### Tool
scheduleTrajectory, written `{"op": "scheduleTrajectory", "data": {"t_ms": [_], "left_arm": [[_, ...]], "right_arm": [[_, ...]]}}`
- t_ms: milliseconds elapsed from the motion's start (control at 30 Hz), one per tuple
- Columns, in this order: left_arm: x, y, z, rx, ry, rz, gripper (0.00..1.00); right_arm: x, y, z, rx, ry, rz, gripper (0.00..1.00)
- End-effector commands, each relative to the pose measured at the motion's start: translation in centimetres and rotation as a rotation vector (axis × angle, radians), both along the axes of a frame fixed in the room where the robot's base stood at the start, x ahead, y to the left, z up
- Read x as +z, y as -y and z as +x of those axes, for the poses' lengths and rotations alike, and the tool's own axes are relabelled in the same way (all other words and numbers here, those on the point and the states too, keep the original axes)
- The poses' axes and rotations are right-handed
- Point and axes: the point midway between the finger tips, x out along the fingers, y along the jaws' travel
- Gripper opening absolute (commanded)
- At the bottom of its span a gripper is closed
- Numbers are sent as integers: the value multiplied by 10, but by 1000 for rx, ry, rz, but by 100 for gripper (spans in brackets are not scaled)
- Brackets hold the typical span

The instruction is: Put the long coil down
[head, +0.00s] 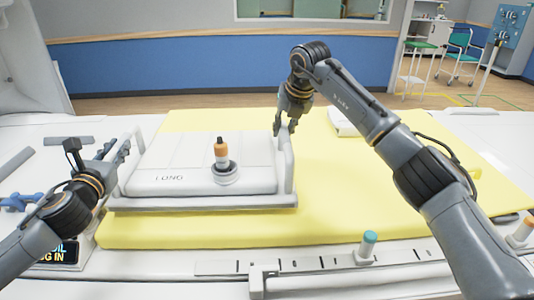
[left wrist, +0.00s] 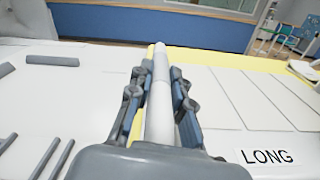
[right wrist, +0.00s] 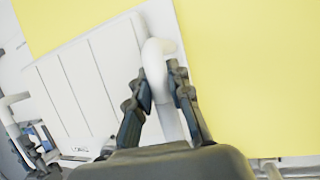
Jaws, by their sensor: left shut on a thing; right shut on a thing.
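The long coil (head: 160,178) is a white padded panel marked LONG, with a white bar handle at each side. It is level at the left part of the yellow pad (head: 370,225); I cannot tell whether it touches the pad. My left gripper (head: 122,150) is shut on its left handle, which runs between the fingers in the left wrist view (left wrist: 160,95). My right gripper (head: 286,126) is shut on its right handle, also between the fingers in the right wrist view (right wrist: 165,95). A plug with an orange band and dark tip (head: 222,155) stands on the coil.
A white rail (head: 330,262) with a teal-capped plug (head: 368,245) runs along the front. Another white item (head: 345,124) lies at the pad's back. The pad right of the coil is mostly clear. Blue pieces (head: 18,202) lie at far left.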

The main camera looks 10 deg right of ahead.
Motion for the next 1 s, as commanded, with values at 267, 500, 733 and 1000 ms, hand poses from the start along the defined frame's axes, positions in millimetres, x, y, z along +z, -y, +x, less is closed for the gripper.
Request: {"op": "scheduleTrajectory", "data": {"t_ms": [267,500,733,1000], "left_arm": [[-6,-1,1,2,14,-1,0],[-17,-1,0,3,1,1,40],[-18,-1,0,1,0,0,43],[-18,-4,-14,2,0,2,43]], "right_arm": [[-9,0,1,-1,10,3,0],[-18,1,0,-1,0,0,39],[-18,0,0,-1,0,0,42],[-18,0,0,0,0,0,42]]}}
